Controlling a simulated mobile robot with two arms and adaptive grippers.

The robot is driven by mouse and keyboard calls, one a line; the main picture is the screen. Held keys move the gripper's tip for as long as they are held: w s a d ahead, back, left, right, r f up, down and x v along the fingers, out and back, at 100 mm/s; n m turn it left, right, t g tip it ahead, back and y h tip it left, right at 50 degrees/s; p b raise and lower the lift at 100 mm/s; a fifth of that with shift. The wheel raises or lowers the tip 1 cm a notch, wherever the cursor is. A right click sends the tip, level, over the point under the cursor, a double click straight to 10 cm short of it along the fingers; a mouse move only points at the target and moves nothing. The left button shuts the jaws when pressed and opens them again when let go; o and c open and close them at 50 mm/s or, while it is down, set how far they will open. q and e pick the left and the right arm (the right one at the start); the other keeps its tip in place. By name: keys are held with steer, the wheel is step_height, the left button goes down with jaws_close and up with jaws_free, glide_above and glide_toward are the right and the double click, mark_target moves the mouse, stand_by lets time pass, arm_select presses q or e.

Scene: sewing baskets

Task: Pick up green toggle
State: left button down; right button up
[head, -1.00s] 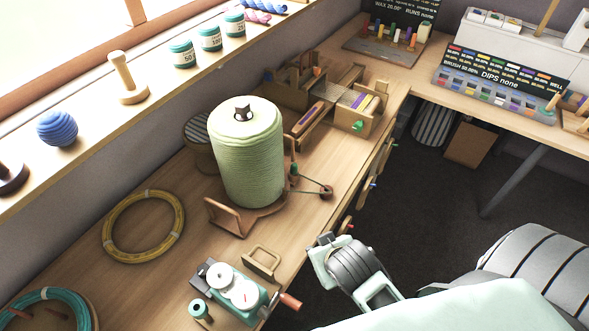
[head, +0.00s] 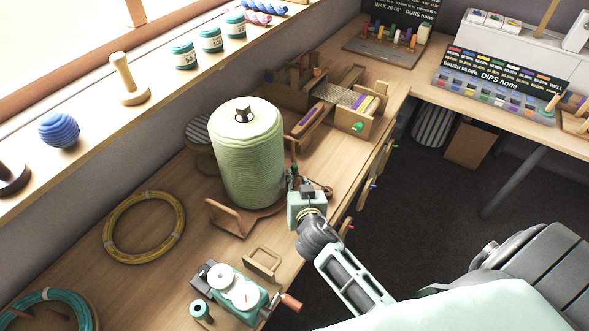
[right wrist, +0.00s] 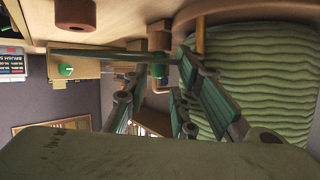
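My right gripper (head: 300,184) is beside the right side of a big pale green yarn cone (head: 247,160), low near its wooden stand. In the right wrist view its fingers (right wrist: 158,72) are apart. A small green toggle (right wrist: 158,71) shows between and beyond the fingertips, close to a wooden post; I cannot tell whether they touch it. In the head view the gripper largely hides the toggle. The yarn cone also fills the right of the wrist view (right wrist: 255,75). My left gripper is not in view.
A brown round end piece (right wrist: 75,14) and a green cord are close to the fingers. A wooden box with a green knob (head: 358,126) stands behind. A yellow coil (head: 144,226) and a winder (head: 236,291) lie nearer. The bench edge runs under my right arm.

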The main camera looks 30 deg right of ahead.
mark_target(296, 172)
steer(key=shift+r+p+x, duration=0.15)
steer(key=shift+p+x, duration=0.25)
steer(key=shift+x, duration=0.95)
steer(key=shift+r+p+x, duration=0.2)
steer(key=shift+p+x, duration=0.15)
steer(key=shift+x, duration=1)
steer(key=shift+d, duration=0.2)
jaws_close()
